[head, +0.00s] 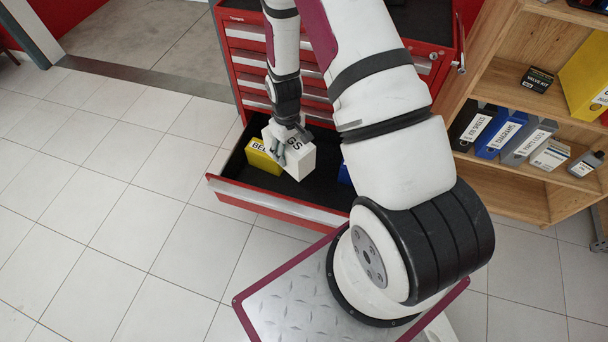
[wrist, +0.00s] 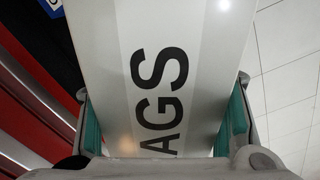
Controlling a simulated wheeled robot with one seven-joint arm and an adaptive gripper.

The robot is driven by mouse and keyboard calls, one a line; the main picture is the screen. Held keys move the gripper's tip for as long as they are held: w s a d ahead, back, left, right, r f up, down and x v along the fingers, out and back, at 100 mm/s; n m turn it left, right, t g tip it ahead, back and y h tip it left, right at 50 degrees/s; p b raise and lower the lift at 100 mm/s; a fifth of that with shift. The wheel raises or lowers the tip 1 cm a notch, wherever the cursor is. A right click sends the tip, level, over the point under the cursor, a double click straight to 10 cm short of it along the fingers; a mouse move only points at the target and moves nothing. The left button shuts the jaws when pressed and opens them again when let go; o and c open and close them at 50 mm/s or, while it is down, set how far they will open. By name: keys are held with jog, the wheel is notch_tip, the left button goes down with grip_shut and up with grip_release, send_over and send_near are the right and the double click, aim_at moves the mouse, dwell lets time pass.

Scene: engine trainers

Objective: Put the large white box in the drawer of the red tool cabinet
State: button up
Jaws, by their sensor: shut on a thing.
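The large white box (head: 291,152) is in my gripper (head: 290,137), in or just above the open drawer of the red tool cabinet. The drawer (head: 285,205) is pulled out from the red tool cabinet (head: 240,62) and has a dark floor. I cannot tell whether the box touches the drawer floor.
A yellow box (head: 262,164) lies in the drawer just left of the white box. A blue item (head: 345,174) shows at the right, partly hidden by my arm. A wooden shelf (head: 500,170) with binders stands to the right. The tiled floor at left is clear.

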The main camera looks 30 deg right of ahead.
jog(key=s+d+f+n+b, duration=0.2)
jog(key=s+d+f+b, duration=0.1)
jog(key=f+b, duration=0.45)
jog(key=s+d+f+n+b, duration=0.1)
jog(key=s+d+f+b, duration=0.4)
jog(key=f, duration=0.4)
jog(key=s+d+f+n+b, duration=0.2)
jog(key=f+b, duration=0.6)
jog(key=b, duration=0.3)
send_near(309, 178)
jog(key=shift+d, duration=0.2)
jog(key=shift+f+b, duration=0.75)
jog(key=shift+f, duration=1.05)
jog(key=shift+f, duration=0.2)
jog(key=o, duration=1.4)
jog(key=shift+c, duration=0.2)
jog(key=shift+o, duration=0.3)
jog(key=shift+r, duration=0.1)
